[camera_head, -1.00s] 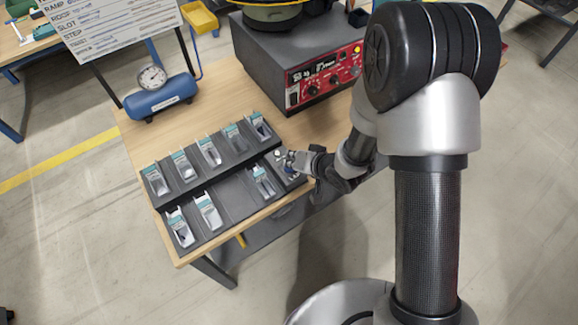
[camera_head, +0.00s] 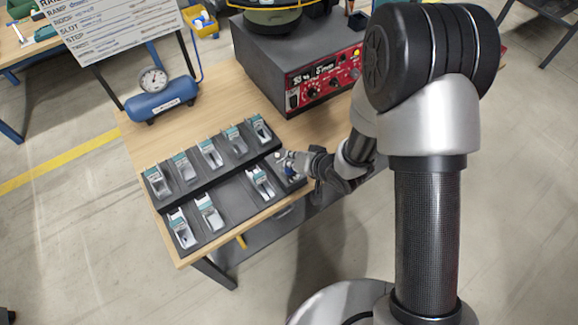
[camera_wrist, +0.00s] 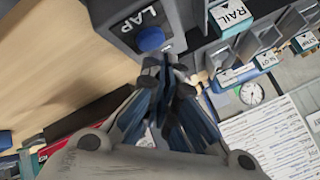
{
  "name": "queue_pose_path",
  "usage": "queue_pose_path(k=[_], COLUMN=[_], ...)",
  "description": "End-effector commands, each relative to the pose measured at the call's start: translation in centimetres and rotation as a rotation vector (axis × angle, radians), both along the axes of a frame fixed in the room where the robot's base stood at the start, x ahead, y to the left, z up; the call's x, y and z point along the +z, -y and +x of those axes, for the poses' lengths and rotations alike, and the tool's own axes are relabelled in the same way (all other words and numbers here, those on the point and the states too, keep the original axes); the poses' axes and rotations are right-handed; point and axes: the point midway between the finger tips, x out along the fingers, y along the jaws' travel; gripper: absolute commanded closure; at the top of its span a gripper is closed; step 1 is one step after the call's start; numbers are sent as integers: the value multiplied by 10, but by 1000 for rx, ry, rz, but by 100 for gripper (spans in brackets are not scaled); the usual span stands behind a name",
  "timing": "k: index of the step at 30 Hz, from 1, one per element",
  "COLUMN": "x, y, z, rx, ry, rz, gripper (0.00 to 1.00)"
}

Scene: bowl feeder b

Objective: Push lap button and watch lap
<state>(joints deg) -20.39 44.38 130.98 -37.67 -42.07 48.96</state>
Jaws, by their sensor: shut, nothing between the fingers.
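The lap button is a round blue cap (camera_wrist: 151,39) on a dark grey box, beside a white label reading LAP (camera_wrist: 139,18), at the upper middle of the wrist view. My gripper (camera_wrist: 165,64) is shut and empty. Its tips show just below the blue cap in that picture, and I cannot tell whether they touch it. No readable lap display shows.
Several labelled bins fill the rack, one marked RAIL (camera_wrist: 231,13). A red control panel (camera_head: 325,79) sits on the grey feeder base behind. A blue tank with a gauge (camera_head: 154,78) and a white board (camera_head: 110,28) stand left. Bare wood (camera_head: 215,100) lies between.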

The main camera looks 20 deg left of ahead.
Motion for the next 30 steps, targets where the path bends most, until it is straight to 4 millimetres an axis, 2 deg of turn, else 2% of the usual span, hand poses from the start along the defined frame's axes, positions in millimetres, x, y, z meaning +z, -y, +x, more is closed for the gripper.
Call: queue_pose_path(k=[14, 27, 30], x=[8, 51, 55], y=[0, 0, 0], z=[0, 0, 0], rx=[0, -1, 0], ry=[0, 1, 0], rz=[0, 0, 0], gripper=[100, 100, 100])
